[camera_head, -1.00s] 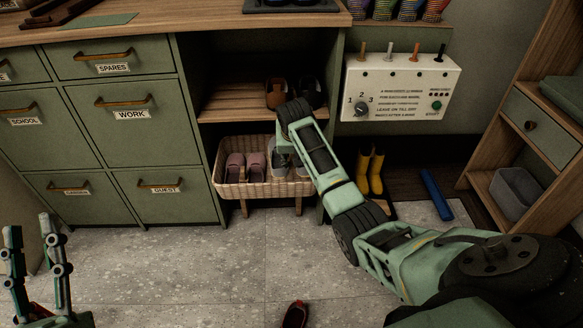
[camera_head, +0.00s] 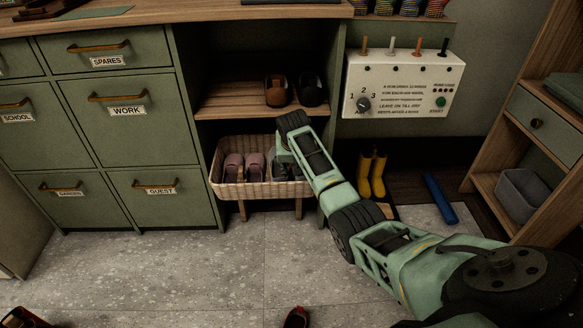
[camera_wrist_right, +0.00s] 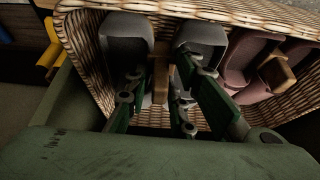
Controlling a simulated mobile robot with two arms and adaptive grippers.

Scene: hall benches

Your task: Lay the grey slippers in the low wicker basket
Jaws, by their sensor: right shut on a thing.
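The low wicker basket (camera_head: 232,190) stands on short wooden legs under the shelf of the green cabinet. It also shows in the right wrist view (camera_wrist_right: 85,50). A pair of pink slippers (camera_head: 244,167) sits in its left part. The grey slippers (camera_wrist_right: 128,38) lie side by side inside the basket's right part, beside the pink ones, with a brown piece (camera_wrist_right: 160,78) between them. My right gripper (camera_wrist_right: 160,88) reaches down there and is shut on the grey slippers, its fingers either side of the brown piece. In the head view my arm mostly hides them. My left gripper is out of view.
Brown and black shoes (camera_head: 279,91) stand on the shelf (camera_head: 235,103) above the basket. Yellow boots (camera_head: 372,175) and a blue bar (camera_head: 440,198) are to the right. A red shoe (camera_head: 296,318) lies on the floor. The floor before the basket is clear.

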